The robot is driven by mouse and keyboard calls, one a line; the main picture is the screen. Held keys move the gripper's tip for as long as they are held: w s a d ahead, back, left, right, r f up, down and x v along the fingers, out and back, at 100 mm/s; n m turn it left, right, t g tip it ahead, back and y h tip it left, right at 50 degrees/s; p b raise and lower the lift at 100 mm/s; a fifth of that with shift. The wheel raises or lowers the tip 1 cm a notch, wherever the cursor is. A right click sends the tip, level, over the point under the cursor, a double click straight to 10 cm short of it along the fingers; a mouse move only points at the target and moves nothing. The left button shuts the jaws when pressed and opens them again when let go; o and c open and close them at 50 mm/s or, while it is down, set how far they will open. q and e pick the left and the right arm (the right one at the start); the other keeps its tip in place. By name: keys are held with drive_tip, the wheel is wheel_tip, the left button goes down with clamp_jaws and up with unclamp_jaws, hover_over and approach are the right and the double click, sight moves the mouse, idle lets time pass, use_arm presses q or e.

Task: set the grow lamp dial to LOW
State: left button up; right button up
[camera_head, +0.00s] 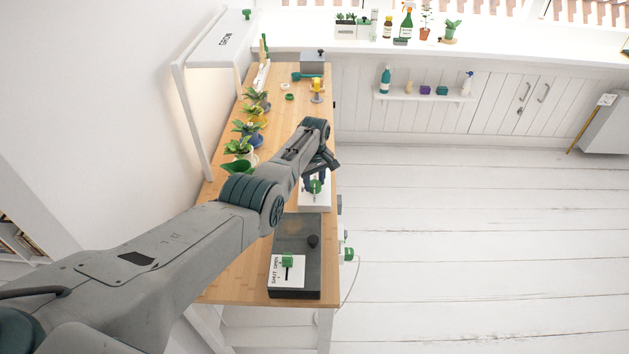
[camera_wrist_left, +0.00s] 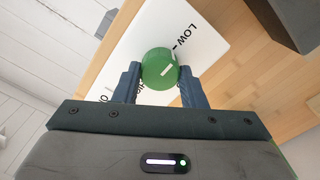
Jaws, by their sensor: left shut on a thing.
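The grow lamp dial is a round green knob (camera_wrist_left: 160,68) with a white mark, on a white plate (camera_wrist_left: 203,52) lettered LOW at the upper right. Other lettering below and left of the knob is partly hidden by my fingers. In the head view the green dial (camera_head: 316,187) is on the white plate (camera_head: 315,203) near the desk's right edge. My left gripper (camera_wrist_left: 159,84) is shut on the knob, one blue finger on each side. In the head view the left gripper (camera_head: 317,178) reaches down over it. The white mark is short and slanted; I cannot tell its exact setting. My right gripper is not in view.
A dark box (camera_head: 297,225) with a green slider marked SHUT and OPEN is at the desk's near end. Potted plants (camera_head: 239,148) line the left side under the white GROW lamp frame (camera_head: 222,42). The wooden desk (camera_head: 290,122) has small items at its far end.

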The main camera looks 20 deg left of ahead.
sight(315, 183)
use_arm(q)
drive_tip(key=shift+w+r, duration=0.1)
idle(0.4)
drive_tip(key=o, duration=1)
drive_tip(key=shift+r, duration=0.45)
wheel_tip(315, 183, up, 10)
drive_tip(key=shift+f, duration=0.1)
